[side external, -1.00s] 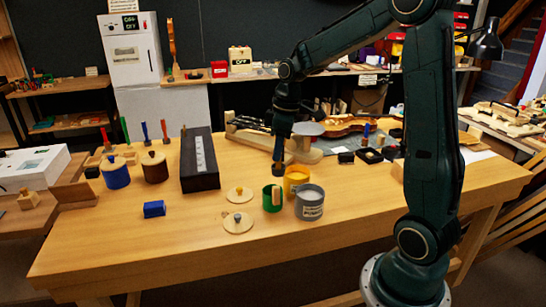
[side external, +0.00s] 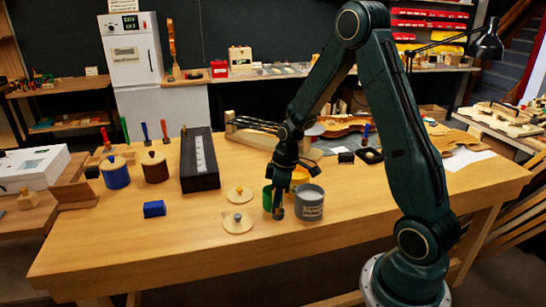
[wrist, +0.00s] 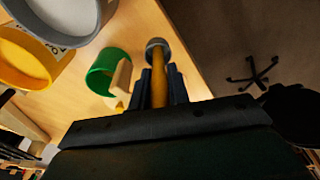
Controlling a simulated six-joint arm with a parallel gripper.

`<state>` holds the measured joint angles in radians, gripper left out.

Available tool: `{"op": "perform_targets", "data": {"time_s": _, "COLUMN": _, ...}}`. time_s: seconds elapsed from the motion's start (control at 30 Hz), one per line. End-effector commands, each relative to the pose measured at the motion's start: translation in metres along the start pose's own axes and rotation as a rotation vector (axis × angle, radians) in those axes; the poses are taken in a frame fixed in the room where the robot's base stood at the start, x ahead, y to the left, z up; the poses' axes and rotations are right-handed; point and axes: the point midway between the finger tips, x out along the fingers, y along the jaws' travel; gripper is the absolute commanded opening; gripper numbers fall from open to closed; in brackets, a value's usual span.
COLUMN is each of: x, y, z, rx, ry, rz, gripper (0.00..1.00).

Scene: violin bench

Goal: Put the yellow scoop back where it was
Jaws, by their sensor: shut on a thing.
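My gripper (wrist: 160,90) is shut on the yellow scoop (wrist: 157,62), which has a yellow-brown handle and a round grey end. In the side view my gripper (side external: 279,186) points down, and the scoop's grey end (side external: 279,213) shows below it, just in front of the green cup (side external: 267,198). The green cup also shows in the wrist view (wrist: 101,66), left of the scoop and apart from it, with a pale wooden piece on its side. Whether the scoop's end touches the table cannot be told.
A grey labelled pot (side external: 310,206) stands close on the right, with a yellow pot (side external: 299,178) behind it. Two round wooden lids (side external: 237,222) lie to the left, then a blue block (side external: 154,209). The front of the table is clear.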

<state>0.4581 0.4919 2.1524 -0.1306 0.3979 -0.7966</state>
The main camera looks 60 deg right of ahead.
Motion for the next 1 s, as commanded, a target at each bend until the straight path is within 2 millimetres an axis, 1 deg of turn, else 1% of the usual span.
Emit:
{"op": "perform_targets", "data": {"time_s": 0.27, "x": 0.004, "y": 0.000, "z": 0.001, "rx": 0.000, "ry": -0.001, "rz": -0.001, "gripper": 0.00}}
{"op": "perform_targets", "data": {"time_s": 0.63, "x": 0.036, "y": 0.000, "z": 0.006, "rx": 0.001, "ry": -0.002, "rz": -0.001, "gripper": 0.00}}
{"op": "perform_targets", "data": {"time_s": 0.73, "x": 0.039, "y": 0.000, "z": 0.006, "rx": 0.001, "ry": -0.001, "rz": -0.001, "gripper": 0.00}}
{"op": "perform_targets", "data": {"time_s": 1.0, "x": 0.039, "y": 0.000, "z": 0.006, "rx": 0.001, "ry": -0.001, "rz": 0.000, "gripper": 0.00}}
